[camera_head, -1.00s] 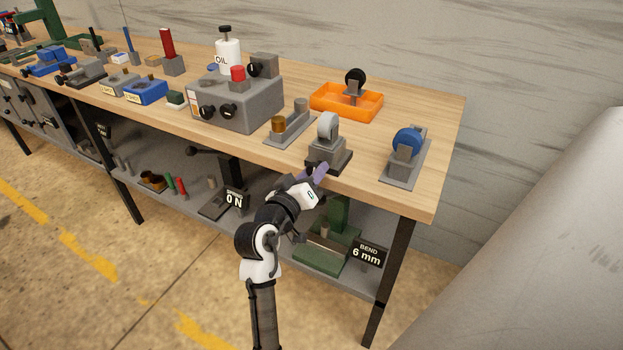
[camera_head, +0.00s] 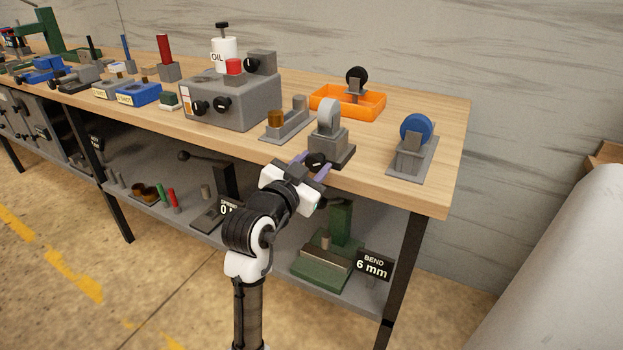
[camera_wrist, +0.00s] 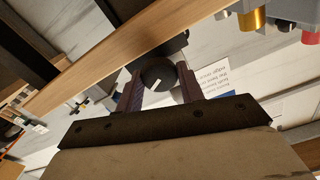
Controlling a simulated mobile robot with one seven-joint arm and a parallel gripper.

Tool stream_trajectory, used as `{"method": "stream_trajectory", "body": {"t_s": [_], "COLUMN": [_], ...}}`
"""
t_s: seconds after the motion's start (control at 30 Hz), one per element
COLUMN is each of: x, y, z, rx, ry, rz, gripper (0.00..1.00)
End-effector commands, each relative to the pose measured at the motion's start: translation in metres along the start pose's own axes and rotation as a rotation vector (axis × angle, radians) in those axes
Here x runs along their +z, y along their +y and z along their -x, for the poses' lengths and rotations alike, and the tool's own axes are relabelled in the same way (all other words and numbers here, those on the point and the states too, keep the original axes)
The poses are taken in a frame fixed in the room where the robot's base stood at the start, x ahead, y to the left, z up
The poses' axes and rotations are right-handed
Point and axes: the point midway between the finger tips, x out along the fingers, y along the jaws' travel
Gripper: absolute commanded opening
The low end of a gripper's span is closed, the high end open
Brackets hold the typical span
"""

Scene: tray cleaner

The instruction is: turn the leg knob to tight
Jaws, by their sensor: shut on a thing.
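The leg knob is a round black knob (camera_head: 316,161) on the front of a grey fixture (camera_head: 328,137) with a light grey upright wheel, at the table's front edge. My gripper (camera_head: 311,166) has its purple fingers on both sides of this knob. In the wrist view the knob (camera_wrist: 158,75) sits between the two fingers (camera_wrist: 159,90), and a short white mark shows on its face. My gripper is shut on the knob. No wording for tight or loose can be read beside it.
A fixture with a blue wheel (camera_head: 416,129) stands to the right. A grey stand with a brass cylinder (camera_head: 275,119) stands to the left, and an orange tray (camera_head: 372,101) is behind. A green press (camera_head: 326,259) is on the shelf below the wooden tabletop (camera_head: 440,195).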

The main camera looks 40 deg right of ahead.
Motion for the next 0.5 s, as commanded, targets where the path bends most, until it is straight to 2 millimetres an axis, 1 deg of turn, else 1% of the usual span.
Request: {"method": "stream_trajectory", "body": {"t_s": [0.03, 0.5], "x": [0.0048, 0.0046], "y": [0.001, 0.0016], "z": [0.0005, 0.0007], "rx": [-0.001, -0.002], "ry": [0.001, 0.0], "rz": [-0.047, -0.494], "gripper": [0.15, 0.15]}}
